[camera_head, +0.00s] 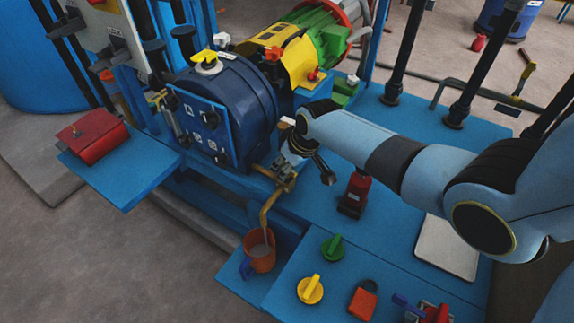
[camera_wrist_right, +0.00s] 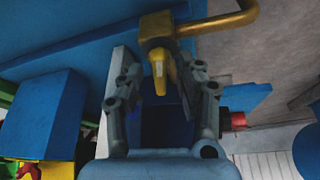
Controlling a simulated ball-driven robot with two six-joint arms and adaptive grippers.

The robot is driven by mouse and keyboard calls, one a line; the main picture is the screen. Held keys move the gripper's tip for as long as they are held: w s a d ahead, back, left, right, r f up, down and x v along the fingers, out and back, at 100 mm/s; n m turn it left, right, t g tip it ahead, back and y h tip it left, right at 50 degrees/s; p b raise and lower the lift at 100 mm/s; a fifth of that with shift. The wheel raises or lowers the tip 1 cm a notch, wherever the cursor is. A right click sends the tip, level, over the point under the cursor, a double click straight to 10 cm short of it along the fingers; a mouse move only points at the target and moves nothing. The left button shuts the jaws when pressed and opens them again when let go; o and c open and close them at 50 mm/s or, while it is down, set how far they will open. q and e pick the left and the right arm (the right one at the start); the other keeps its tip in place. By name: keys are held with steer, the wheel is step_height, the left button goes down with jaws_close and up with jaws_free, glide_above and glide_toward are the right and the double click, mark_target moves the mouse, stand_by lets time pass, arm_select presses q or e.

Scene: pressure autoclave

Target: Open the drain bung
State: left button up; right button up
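The drain fitting is a brass block with a bent brass pipe (camera_head: 266,211) low on the front of the blue vessel (camera_head: 232,112). The pipe curves down over an orange cup (camera_head: 260,252). The wrist view shows the brass block (camera_wrist_right: 157,27) with a yellow bung or handle (camera_wrist_right: 160,68) hanging from it. My right gripper (camera_head: 282,172) is at this fitting. In the right wrist view my gripper (camera_wrist_right: 163,78) has its fingers apart on either side of the yellow piece, with gaps visible beside it. In the head view the gripper hides part of the fitting. My left gripper is out of view.
The blue bench carries a green knob (camera_head: 333,247), a yellow knob (camera_head: 310,289), a red block (camera_head: 363,300) and a red-and-black device (camera_head: 355,192) near my arm. A red box (camera_head: 93,136) sits on the left shelf. Black posts (camera_head: 403,50) rise at the back right.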

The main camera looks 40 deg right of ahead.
steer(key=v, duration=1.2)
steer(key=shift+s, duration=0.1)
stand_by(0.4)
